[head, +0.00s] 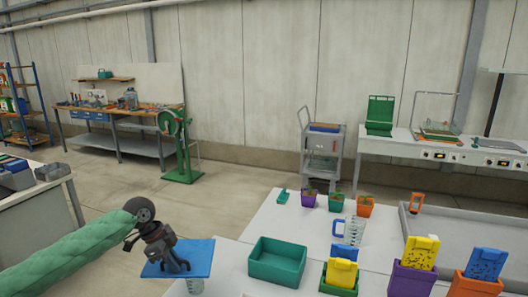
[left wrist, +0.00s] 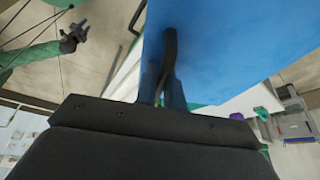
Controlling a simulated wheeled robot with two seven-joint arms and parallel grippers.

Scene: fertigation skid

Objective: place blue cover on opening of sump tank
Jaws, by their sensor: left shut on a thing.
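My left gripper (head: 172,252) is shut on the blue cover (head: 203,258). The cover is a flat blue plate, held roughly level near the bottom of the head view, left of the white table. In the left wrist view the blue cover (left wrist: 230,45) fills the upper middle and right, with a dark handle (left wrist: 168,55) at the gripper.
A teal bin (head: 277,262) stands right of the cover. A measuring jug (head: 350,238), potted seedlings (head: 308,199) and pots with yellow and blue packets (head: 421,252) are farther right. A grey tray (head: 480,222) lies behind them. Floor is open beyond the table.

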